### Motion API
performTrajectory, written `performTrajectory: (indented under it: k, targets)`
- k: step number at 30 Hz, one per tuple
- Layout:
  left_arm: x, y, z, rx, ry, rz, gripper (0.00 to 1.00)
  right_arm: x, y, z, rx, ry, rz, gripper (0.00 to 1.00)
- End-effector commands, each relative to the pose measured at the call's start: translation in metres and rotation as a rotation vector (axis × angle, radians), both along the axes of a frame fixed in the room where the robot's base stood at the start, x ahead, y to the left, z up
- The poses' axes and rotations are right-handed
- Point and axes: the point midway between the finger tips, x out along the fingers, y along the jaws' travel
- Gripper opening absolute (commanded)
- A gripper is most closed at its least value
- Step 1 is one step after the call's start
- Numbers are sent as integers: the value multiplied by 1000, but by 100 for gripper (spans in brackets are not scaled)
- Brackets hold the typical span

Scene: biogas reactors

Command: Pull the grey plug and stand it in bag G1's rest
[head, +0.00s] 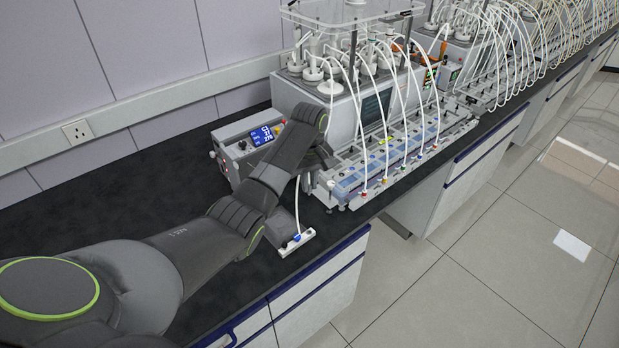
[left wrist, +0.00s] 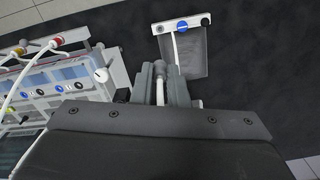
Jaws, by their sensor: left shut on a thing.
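A pale grey plug (left wrist: 161,72) sits between the two fingers of my left gripper (left wrist: 163,78), which is shut on it; a white stem shows below it. In the head view my left gripper (head: 322,160) is just left of the metering rack's near end, its fingers mostly hidden by my arm. A grey bag (left wrist: 186,58) lies on the dark bench beyond the fingertips, with a white bar (left wrist: 181,26) along one end. A white tube (head: 297,208) rises from the bar's blue fitting (left wrist: 182,26) toward my gripper. Dark spots show near the bar's ends. My right gripper is out of view.
The rack (head: 385,160) carries several coloured fittings with white tubes arching up. A control box with a blue display (head: 262,136) stands behind my wrist. The bench (head: 100,205) is clear at the left; its front edge is close to the bag.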

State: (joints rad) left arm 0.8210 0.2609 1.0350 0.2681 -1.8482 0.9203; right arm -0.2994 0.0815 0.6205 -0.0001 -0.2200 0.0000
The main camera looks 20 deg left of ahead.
Motion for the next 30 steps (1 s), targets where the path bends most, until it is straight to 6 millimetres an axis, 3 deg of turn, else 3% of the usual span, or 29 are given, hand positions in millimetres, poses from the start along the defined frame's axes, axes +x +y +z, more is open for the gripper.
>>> performTrajectory:
  k: [30]
  targets:
    - [0,0,-64,-1,1,-1,0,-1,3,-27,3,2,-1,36]
